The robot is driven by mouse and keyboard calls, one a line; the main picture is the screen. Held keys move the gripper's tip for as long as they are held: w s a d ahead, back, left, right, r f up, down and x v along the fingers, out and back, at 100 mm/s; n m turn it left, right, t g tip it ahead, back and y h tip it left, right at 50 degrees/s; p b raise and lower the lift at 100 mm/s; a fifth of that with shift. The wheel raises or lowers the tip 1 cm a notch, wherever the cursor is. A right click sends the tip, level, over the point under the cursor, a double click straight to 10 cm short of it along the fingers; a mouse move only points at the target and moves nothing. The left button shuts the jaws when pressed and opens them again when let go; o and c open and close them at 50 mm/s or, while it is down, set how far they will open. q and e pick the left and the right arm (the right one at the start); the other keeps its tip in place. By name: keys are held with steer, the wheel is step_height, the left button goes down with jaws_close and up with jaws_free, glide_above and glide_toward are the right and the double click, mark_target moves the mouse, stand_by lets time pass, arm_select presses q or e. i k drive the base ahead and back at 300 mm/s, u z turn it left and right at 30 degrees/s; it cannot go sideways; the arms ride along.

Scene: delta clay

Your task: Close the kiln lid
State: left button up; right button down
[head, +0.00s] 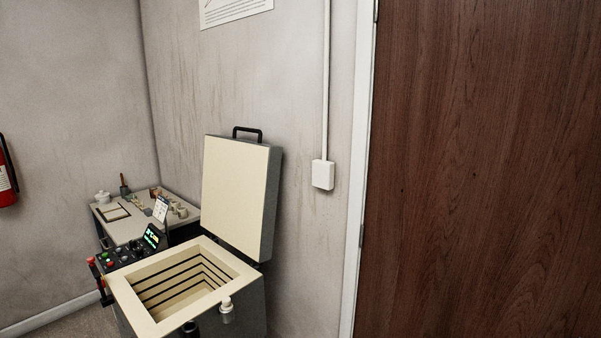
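The kiln (250,308) stands against the wall at the lower middle of the head view. Its top is open, with a cream rim and a grooved inner chamber that looks empty. The kiln lid (237,195) stands up, tilted slightly back near the wall, hinged at the kiln's back right side. A black handle (248,130) sits on the lid's upper edge. A control panel (120,253) with a lit display is on the kiln's left side. Neither of my grippers shows in this view.
A small table (125,229) with pots, tools and a card stands behind the kiln in the corner. A brown wooden door (480,170) fills the right side. A white wall box (323,175) is right of the lid. A red fire extinguisher (6,180) hangs at far left.

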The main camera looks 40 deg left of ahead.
mark_target(242, 178)
steer(key=u, duration=0.25)
steer(key=i, duration=0.7)
steer(key=u, duration=1.25)
steer(key=i, duration=0.65)
steer(key=u, duration=0.7)
